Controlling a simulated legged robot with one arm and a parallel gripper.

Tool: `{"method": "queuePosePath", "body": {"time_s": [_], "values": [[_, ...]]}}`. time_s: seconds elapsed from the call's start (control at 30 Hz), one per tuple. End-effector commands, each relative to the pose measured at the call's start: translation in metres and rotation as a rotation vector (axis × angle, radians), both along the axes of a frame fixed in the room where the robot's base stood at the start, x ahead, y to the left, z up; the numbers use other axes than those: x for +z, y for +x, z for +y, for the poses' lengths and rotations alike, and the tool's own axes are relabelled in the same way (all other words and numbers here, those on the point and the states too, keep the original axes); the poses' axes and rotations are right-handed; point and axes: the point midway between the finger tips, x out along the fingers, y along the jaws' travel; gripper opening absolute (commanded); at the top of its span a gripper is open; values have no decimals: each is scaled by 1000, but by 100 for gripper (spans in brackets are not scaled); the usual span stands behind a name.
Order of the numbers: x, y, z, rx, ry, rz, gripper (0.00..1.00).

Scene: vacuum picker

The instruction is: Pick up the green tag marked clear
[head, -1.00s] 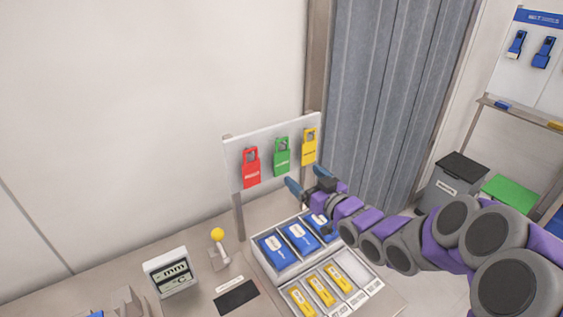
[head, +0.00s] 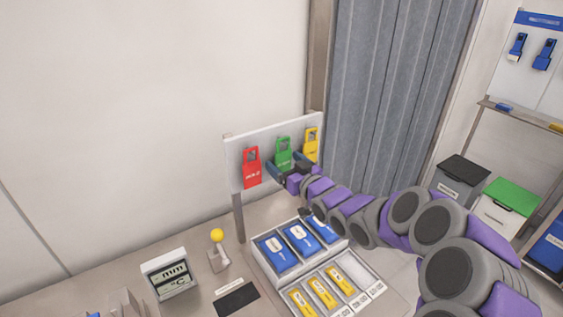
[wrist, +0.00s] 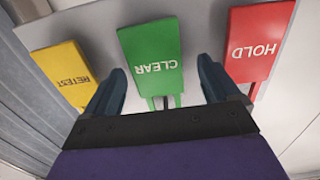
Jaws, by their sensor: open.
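The green tag (head: 283,151) hangs on a white board between a red tag (head: 251,168) and a yellow tag (head: 311,144). In the wrist view the green tag (wrist: 152,62) reads CLEAR, upside down. My gripper (head: 286,170) is at the board in front of the green tag's lower part. In the wrist view my gripper (wrist: 162,80) is open, with one finger on each side of the green tag. I cannot tell whether the fingers touch it. The red tag (wrist: 259,42) reads HOLD and the yellow tag (wrist: 60,74) reads RETEST.
The white board (head: 236,150) stands on posts at the table's back. Below are a tray (head: 262,262) of blue and yellow packs, a yellow-knobbed lever (head: 217,236) and a display (head: 171,272). A grey curtain (head: 380,90) hangs behind to the right.

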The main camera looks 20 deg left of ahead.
Motion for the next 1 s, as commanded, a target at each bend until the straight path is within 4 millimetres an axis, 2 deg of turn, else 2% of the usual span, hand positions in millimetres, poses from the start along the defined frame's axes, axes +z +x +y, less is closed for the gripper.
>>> {"method": "queuePosePath", "body": {"time_s": [0.27, 0.87, 1.0], "values": [[1, 1, -2, -1, 2, -1, 87], [1, 1, 0, -1, 1, -1, 30], [1, 1, 0, -1, 1, -1, 29]]}}
